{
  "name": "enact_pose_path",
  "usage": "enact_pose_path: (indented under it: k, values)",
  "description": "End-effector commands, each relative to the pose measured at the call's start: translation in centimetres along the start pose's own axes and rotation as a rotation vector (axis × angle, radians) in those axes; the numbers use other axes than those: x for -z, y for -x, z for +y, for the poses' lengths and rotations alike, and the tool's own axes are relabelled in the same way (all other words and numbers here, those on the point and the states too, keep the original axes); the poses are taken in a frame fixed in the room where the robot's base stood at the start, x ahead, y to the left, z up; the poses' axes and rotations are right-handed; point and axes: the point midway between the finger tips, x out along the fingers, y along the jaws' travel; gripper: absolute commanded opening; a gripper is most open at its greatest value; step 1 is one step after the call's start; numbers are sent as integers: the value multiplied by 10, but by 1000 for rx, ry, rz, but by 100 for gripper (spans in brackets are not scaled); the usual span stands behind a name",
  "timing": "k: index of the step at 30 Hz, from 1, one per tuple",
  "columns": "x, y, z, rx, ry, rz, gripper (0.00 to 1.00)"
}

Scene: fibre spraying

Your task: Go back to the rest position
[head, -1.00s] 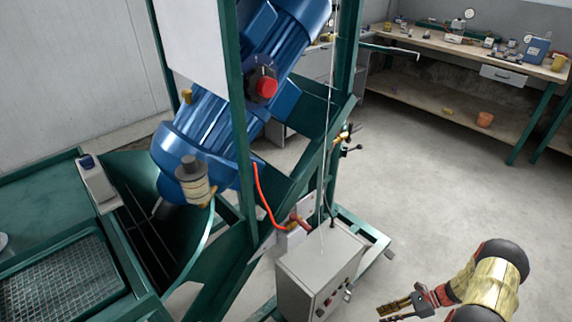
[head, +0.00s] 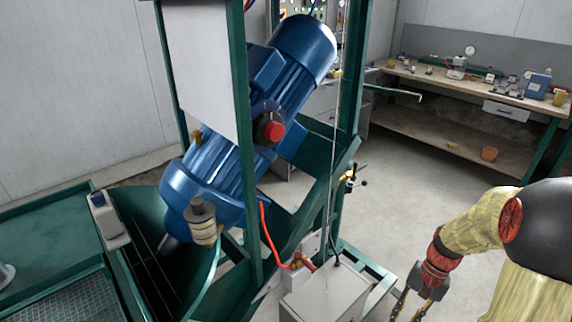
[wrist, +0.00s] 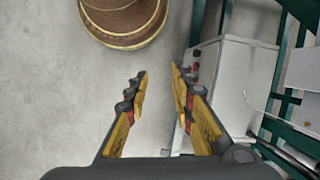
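My gripper (head: 412,302) is at the bottom right of the head view, at the end of my sleeved arm, and is partly cut off by the frame edge. In the wrist view my gripper (wrist: 158,71) shows two yellow and black fingers with a clear gap between the tips and nothing between them. The fingers point over grey floor. The grey control box (wrist: 240,85) is just right of the fingers, and it also shows in the head view (head: 325,293), left of my gripper.
A green frame (head: 243,150) holds a large blue motor (head: 297,85) with a red button (head: 272,130). A workbench (head: 440,78) with tools stands at the back right. A brown round object (wrist: 125,22) is at the top of the wrist view. The floor (head: 400,180) between is clear.

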Motion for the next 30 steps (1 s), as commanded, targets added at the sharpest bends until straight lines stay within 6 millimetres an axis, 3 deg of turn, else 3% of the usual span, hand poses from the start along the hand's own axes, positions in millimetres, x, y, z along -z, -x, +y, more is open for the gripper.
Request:
enact_pose_path:
  k: [3,9,24,30]
  values:
    - [-31,30,-10,-36,108,77,24]
    - [-80,69,-21,-86,267,202,24]
    - [-199,140,-43,-115,563,522,24]
    - [-238,176,-60,-65,663,666,24]
